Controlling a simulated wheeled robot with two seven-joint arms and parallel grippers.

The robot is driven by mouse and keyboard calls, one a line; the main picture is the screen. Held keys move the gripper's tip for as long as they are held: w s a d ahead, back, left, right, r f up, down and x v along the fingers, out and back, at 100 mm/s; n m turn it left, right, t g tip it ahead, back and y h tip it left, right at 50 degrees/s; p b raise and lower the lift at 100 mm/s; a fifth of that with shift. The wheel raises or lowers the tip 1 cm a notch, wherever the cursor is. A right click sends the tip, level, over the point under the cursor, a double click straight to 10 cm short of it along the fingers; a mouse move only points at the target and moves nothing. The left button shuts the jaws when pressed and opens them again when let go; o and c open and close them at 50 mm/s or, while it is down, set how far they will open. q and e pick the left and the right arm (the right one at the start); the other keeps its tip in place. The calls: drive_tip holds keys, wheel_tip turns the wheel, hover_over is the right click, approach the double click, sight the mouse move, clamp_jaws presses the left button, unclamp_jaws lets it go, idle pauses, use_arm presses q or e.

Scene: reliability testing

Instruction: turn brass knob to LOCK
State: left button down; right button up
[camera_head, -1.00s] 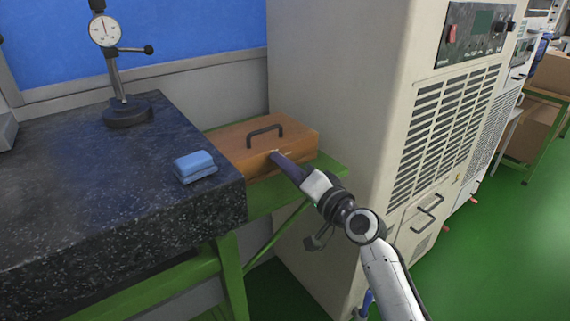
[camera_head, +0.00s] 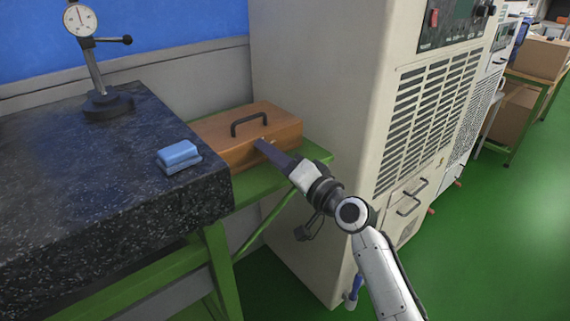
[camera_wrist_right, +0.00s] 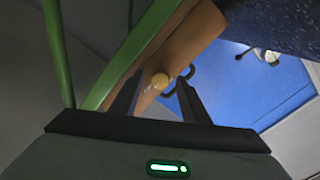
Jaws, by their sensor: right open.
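A brown wooden case (camera_head: 218,135) with a dark handle (camera_head: 249,123) lies on the green bench beside the granite block. A round brass knob (camera_wrist_right: 160,81) shows on the case's front face in the right wrist view. My right gripper (camera_head: 262,143) is at that front face in the head view. In the right wrist view my right gripper (camera_wrist_right: 158,88) is open, its two dark fingers apart with the knob between their tips. I cannot tell whether either finger touches it. The LOCK marking cannot be read. My left gripper is out of view.
A dark granite block (camera_head: 95,190) carries a blue block-like object (camera_head: 178,157) and a dial gauge stand (camera_head: 97,80), left of the case. A tall beige cabinet (camera_head: 320,110) stands close on the right. Green floor (camera_head: 490,220) is clear farther right.

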drive_tip(key=v, duration=0.9)
drive_tip(key=shift+s, duration=0.2)
drive_tip(key=shift+d, duration=0.1)
drive_tip(key=s+d+f+g+h, duration=0.1)
drive_tip(key=s+f+h, duration=0.1)
drive_tip(key=f, duration=0.4)
drive_tip(key=s+d+f+h, duration=0.1)
drive_tip(key=s+d+f, duration=0.15)
drive_tip(key=f, duration=0.35)
drive_tip(key=s+d+f+n+g+h, duration=0.2)
drive_tip(key=s+d+f+n, duration=0.1)
drive_tip(key=s+f, duration=0.8)
drive_tip(key=s+d+f+n+g+h, duration=0.3)
drive_tip(key=s+d+f, duration=0.1)
drive_tip(key=s+f, duration=0.8)
drive_tip(key=s, duration=0.2)
drive_tip(key=shift+s+d, duration=0.25)
drive_tip(key=shift+s, duration=0.05)
drive_tip(key=shift+f, duration=0.1)
